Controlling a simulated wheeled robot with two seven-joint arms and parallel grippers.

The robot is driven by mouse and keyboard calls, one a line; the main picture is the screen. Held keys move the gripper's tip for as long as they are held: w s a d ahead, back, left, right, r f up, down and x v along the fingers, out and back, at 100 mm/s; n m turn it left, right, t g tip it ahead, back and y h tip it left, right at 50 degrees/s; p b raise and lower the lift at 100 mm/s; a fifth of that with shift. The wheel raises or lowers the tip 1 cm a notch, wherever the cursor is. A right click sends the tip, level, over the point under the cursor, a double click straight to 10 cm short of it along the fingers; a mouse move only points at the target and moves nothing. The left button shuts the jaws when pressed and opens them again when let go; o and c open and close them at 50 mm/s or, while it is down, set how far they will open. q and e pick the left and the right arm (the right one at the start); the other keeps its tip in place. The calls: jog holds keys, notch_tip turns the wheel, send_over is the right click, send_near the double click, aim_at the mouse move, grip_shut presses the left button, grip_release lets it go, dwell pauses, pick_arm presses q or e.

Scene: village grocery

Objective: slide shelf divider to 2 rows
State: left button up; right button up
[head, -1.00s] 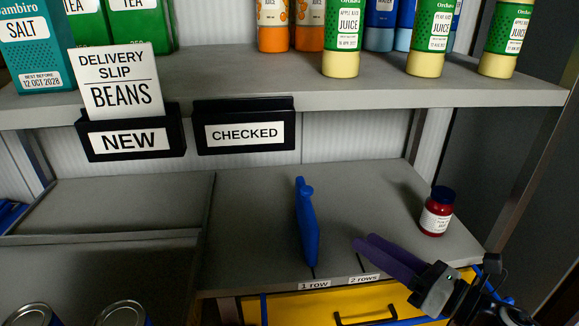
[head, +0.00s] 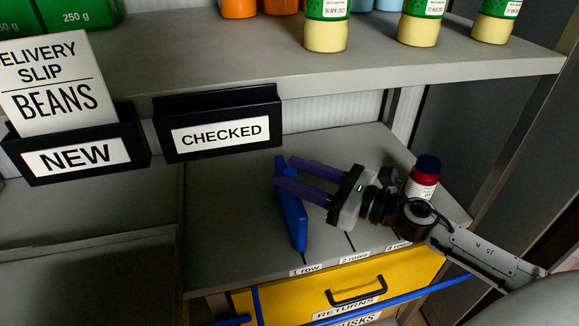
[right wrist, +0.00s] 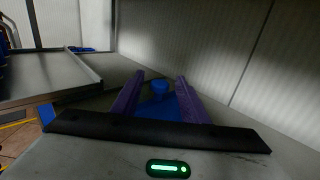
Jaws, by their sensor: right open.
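The blue shelf divider (head: 293,222) stands on the lower grey shelf, its front end at the mark above the "1 row" label (head: 307,269). The "2 rows" label (head: 354,256) is to its right on the shelf edge. My right gripper (head: 281,173) is open, reaching in from the right, with its purple fingers at the upper part of the divider. In the right wrist view, the divider (right wrist: 158,104) shows between the two spread fingers (right wrist: 158,88). Whether they touch it I cannot tell. My left gripper is not in view.
A red jar with a dark lid (head: 423,176) stands at the right, close behind my right wrist. The upper shelf (head: 350,78), with bottles and the "CHECKED" holder (head: 218,125), overhangs the back. A yellow drawer (head: 400,280) is below. The shelf left of the divider is clear.

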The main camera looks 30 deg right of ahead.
jog(key=shift+x, duration=0.8)
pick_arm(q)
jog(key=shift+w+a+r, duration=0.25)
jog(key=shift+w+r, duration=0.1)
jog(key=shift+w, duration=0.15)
pick_arm(e)
grip_shut()
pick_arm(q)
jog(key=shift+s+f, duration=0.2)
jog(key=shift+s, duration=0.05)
